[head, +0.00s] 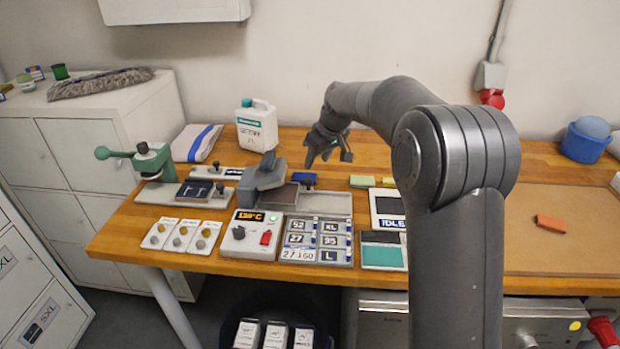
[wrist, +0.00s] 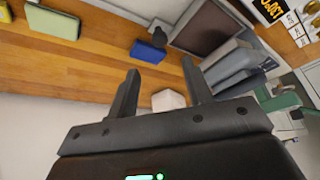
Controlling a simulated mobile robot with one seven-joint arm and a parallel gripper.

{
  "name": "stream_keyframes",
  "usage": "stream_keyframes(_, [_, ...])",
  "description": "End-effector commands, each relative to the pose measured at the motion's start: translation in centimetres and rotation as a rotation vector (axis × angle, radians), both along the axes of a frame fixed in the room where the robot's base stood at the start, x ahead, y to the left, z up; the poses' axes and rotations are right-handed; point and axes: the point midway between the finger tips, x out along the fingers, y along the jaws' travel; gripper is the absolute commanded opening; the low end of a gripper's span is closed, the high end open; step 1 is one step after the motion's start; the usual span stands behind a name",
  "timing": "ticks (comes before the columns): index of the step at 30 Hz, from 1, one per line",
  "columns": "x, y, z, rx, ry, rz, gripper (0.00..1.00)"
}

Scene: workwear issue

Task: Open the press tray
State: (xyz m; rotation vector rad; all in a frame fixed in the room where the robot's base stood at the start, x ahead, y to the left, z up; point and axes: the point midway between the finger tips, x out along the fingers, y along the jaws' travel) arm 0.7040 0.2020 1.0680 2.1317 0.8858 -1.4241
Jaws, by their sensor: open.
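The heat press (head: 262,174) stands mid-table with its grey upper part raised. Its dark pad (head: 282,195) lies on a pale grey tray (head: 332,205) that extends to the right. I cannot tell how far the tray is slid. In the wrist view the dark pad (wrist: 207,28) and grey press (wrist: 232,62) show at upper right. A blue block with a dark knob (head: 303,180) sits by the tray's back edge; it also shows in the wrist view (wrist: 148,51). My gripper (head: 327,160) is open and empty above and behind the tray, touching nothing.
A control box (head: 252,234) with a lit display and a size-label panel (head: 316,241) stand in front. A green lever press (head: 152,160) is left, a white jug (head: 257,126) behind. Yellow-green blocks (head: 362,181) lie right. The brown mat (head: 570,225) is mostly clear.

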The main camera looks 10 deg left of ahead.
Motion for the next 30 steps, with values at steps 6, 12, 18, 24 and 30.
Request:
stream_keyframes(6, [1.0,1.1,-3.8,-0.001,0.004,0.0,0.46])
stream_keyframes(12, [2.0,2.0,-7.0,-0.001,0.002,-0.001,0.46])
stream_keyframes(18, [2.5,2.5,-8.6,-0.001,0.0,-0.001,0.46])
stream_keyframes(24, [2.6,2.6,-8.9,0.0,-0.002,-0.002,0.46])
stream_keyframes(30, [2.6,2.6,-8.9,0.0,0.0,-0.001,0.4])
